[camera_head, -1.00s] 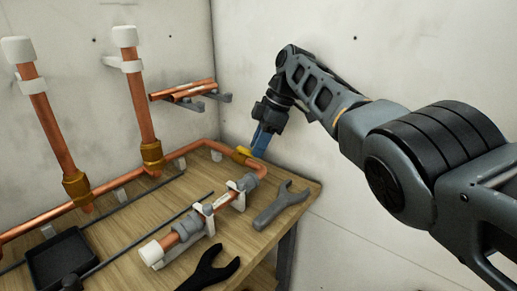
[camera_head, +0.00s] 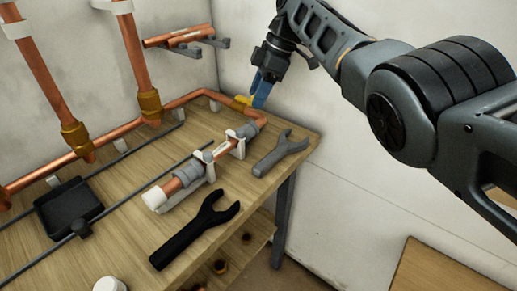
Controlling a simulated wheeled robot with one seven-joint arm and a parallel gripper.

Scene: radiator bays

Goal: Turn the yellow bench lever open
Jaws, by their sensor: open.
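The yellow lever (camera_head: 243,100) sits on the copper pipe at the back right of the bench, near the pipe's bend. Only a small part of it shows. My gripper (camera_head: 261,93), with blue fingers, points down right beside the lever, on its right. The jaws are open. One finger hides the other, so I cannot tell whether they stand around the lever or touch it.
The wooden bench (camera_head: 135,192) carries a grey wrench (camera_head: 280,154), a black wrench (camera_head: 196,228), a clamped pipe piece (camera_head: 203,166) and a black tray (camera_head: 70,208). Upright copper pipes (camera_head: 135,55) stand at left. Spare pipes rest on a wall rack (camera_head: 180,37).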

